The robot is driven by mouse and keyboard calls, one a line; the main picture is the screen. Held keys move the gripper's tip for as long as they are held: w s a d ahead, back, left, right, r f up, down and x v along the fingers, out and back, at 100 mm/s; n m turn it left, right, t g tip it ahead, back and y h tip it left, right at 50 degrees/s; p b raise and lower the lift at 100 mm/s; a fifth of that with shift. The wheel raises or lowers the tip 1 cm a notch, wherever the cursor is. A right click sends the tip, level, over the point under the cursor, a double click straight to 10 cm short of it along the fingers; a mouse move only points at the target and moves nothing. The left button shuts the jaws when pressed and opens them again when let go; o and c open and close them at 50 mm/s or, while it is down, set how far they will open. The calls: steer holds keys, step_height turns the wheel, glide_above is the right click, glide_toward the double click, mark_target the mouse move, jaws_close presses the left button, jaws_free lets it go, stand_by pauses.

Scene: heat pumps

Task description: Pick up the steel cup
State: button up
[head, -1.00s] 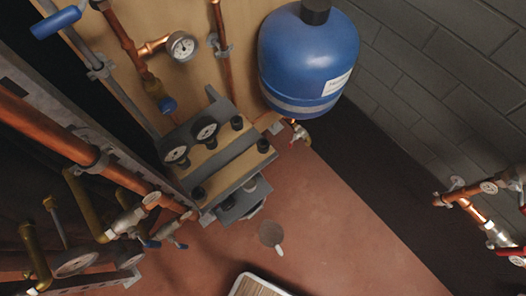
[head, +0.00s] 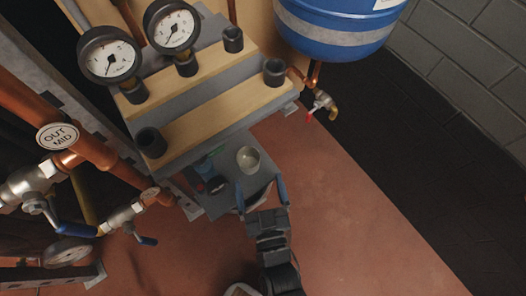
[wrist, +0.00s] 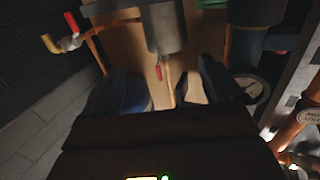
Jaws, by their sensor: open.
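The steel cup (head: 248,158) is a small pale grey round cup. It stands upright on a grey shelf (head: 222,202) below the wood-faced block with the gauges. In the wrist view, which looks upside down, the cup (wrist: 165,28) is a grey cylinder at top centre. My gripper (head: 261,188) is open, with its two blue-sided fingers apart, just on the near side of the cup. The gripper (wrist: 165,75) also shows in the wrist view, its dark fingers spread left and right below the cup in the picture. I see no contact with the cup.
Small dark, red and green items (head: 210,175) stand on the shelf left of the cup. The gauge block (head: 205,90) overhangs behind. Copper pipes (head: 92,150) and valves are at left. A blue tank (head: 335,30) hangs at upper right. The reddish floor (head: 350,220) at right is clear.

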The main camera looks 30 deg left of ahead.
mark_target(250, 169)
steer(key=shift+w+a+f, duration=0.1)
steer(key=shift+a+f, duration=0.1)
steer(key=shift+a, duration=0.3)
steer(key=shift+w+a+f, duration=0.1)
steer(key=shift+a+f, duration=0.05)
steer(key=shift+a, duration=0.3)
steer(key=b+x, duration=0.1)
steer(key=x, duration=0.1)
steer(key=b+x, duration=0.1)
steer(key=x, duration=0.1)
steer(key=b+x, duration=0.1)
steer(key=x, duration=0.1)
steer(key=shift+w+a+f, duration=0.2)
steer(key=shift+a+f, duration=0.1)
steer(key=shift+f, duration=0.05)
steer(key=shift+w+a, duration=0.15)
steer(key=shift+w, duration=0.05)
steer(key=shift+r, duration=0.1)
steer(key=c, duration=1.1)
